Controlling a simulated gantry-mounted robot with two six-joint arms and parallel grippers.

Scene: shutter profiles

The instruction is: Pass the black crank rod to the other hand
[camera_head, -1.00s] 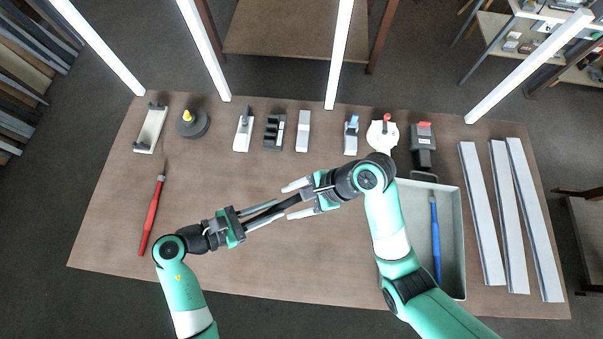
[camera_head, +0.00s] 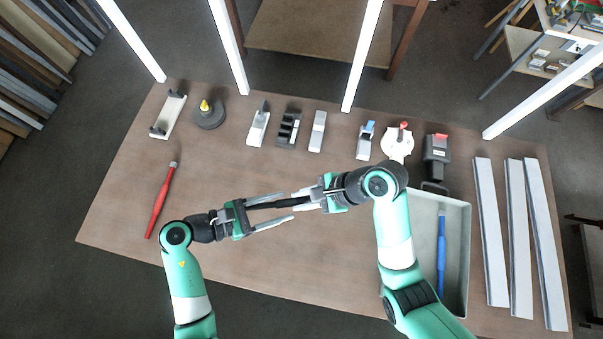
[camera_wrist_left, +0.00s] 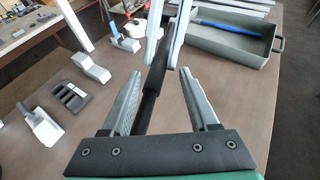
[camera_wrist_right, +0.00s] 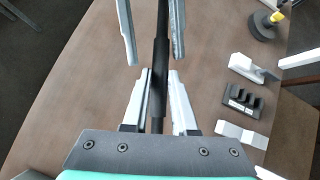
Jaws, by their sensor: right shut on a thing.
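The black crank rod (camera_head: 278,205) is held between my two grippers above the middle of the table. My right gripper (camera_head: 302,199) is shut on it. My left gripper (camera_head: 288,207) is open, its fingers spread on either side of the rod and apart from it. In the left wrist view the rod (camera_wrist_left: 151,85) runs between the open left fingers towards the right gripper's fingers. In the right wrist view the rod (camera_wrist_right: 159,60) passes between the right fingers and on between the left ones. The rod's ends are partly hidden by the grippers.
A red-handled tool (camera_head: 161,200) lies at the left. A grey tray (camera_head: 466,240) with a blue tool (camera_head: 441,250) and several pale profiles (camera_head: 491,230) are at the right. Small fixtures, such as a black slotted block (camera_head: 288,129), line the back. The table's front middle is clear.

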